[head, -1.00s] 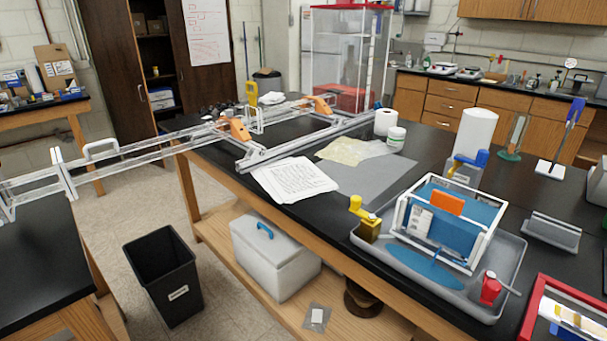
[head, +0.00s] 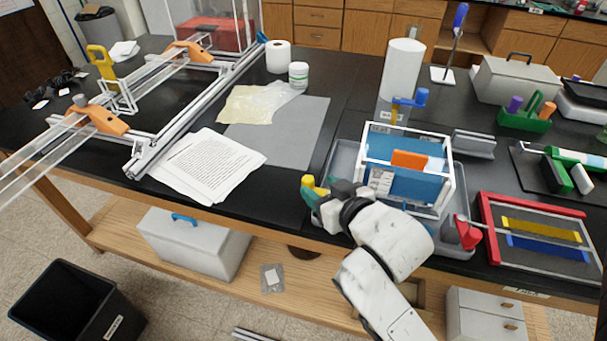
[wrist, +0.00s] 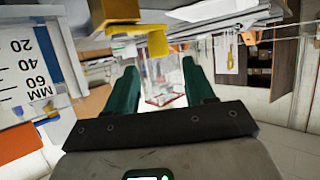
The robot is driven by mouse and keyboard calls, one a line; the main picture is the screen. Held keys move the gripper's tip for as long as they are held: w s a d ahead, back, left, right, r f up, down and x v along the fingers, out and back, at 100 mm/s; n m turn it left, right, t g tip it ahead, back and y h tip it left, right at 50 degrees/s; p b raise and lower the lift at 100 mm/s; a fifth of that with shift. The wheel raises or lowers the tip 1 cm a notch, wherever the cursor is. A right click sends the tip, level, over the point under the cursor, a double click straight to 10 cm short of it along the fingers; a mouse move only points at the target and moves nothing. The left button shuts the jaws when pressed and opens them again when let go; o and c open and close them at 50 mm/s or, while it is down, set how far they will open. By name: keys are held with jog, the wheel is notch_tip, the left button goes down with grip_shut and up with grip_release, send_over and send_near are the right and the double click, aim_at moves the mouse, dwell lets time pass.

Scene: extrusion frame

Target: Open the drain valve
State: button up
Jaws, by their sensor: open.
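Three valves stand around the grey tray (head: 340,165) with the white-framed tank (head: 405,170). One with a yellow handle (head: 308,183) is at the tray's left, partly hidden by my gripper (head: 332,196). One is red (head: 466,232) at the front right, and one has a blue handle (head: 410,98) behind the tank. No readable label tells which is the drain valve. In the wrist view, my gripper's green fingers (wrist: 160,82) are apart and empty. The yellow valve (wrist: 117,12) shows upside down at the top, just beyond the fingertips, its handle hanging between them.
The tank's scale (wrist: 28,70) is close at the left of the wrist view. A red-framed tray (head: 540,235) is right of the red valve. Papers (head: 205,165) and a grey mat (head: 285,130) lie to the left.

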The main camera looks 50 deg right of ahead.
aim_at(309, 181)
jog(key=p+x, duration=0.1)
jog(key=x, duration=0.7)
jog(key=shift+w+d+f, duration=0.1)
jog(key=shift+w+f, duration=0.1)
jog(key=shift+c, duration=0.2)
jog(key=c, duration=0.9)
